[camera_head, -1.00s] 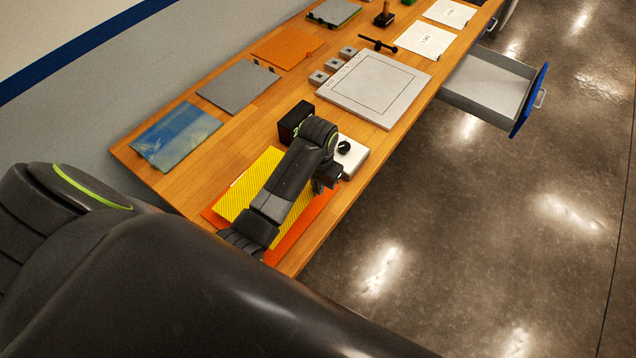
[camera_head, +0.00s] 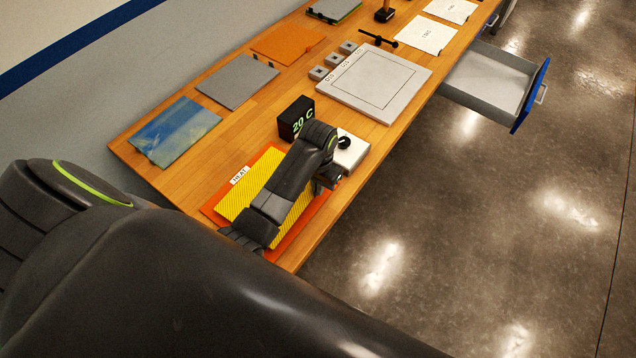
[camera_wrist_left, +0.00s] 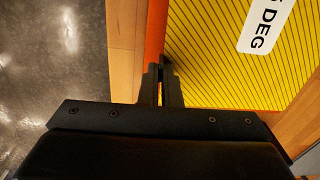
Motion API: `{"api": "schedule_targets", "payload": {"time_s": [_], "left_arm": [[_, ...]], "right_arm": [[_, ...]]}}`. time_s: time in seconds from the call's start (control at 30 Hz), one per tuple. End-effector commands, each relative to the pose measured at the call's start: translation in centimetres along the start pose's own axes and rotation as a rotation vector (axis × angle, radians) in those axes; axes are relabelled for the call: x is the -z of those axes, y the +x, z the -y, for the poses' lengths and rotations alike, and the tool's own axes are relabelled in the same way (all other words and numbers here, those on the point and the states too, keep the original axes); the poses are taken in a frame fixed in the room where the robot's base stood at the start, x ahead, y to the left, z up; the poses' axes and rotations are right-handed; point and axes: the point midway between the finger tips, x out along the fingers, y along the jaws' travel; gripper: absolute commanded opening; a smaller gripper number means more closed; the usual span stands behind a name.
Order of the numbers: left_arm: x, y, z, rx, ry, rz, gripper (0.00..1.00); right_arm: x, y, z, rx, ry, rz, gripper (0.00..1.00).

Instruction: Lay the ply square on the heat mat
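The heat mat (camera_head: 212,214) is an orange sheet with a yellow hatched area (camera_head: 262,170) and a white HEAT label, near the table's front left. The hatched area also fills much of the left wrist view (camera_wrist_left: 215,65), with part of a DEG label. My left gripper (camera_wrist_left: 162,75) is above the mat's edge, its narrow fingers close together with nothing visible held. In the head view my left wrist (camera_head: 325,180) covers part of the mat. I cannot tell which sheet is the ply square; an orange-brown sheet (camera_head: 288,44) lies at the back. My right gripper is not in view.
A black box reading 20 C (camera_head: 296,118) and a white box with a black knob (camera_head: 352,150) stand beside the mat. A grey framed plate (camera_head: 375,82), a grey sheet (camera_head: 238,82) and a bluish sheet (camera_head: 175,132) lie further along. A drawer (camera_head: 490,78) stands open at right.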

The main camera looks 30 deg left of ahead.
Motion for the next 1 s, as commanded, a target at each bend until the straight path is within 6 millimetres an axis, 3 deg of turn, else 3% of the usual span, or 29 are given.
{"api": "schedule_targets", "payload": {"time_s": [0.67,0.97,1.0], "left_arm": [[0.0,2.5,0.0,0.0,0.0,0.001,0.0],[0.0,2.4,0.0,0.0,0.0,0.0,0.0],[0.0,2.4,0.0,0.0,0.0,0.0,0.07]], "right_arm": [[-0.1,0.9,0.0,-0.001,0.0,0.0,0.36],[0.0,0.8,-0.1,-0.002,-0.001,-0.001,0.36],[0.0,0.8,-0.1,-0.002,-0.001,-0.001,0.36]]}}
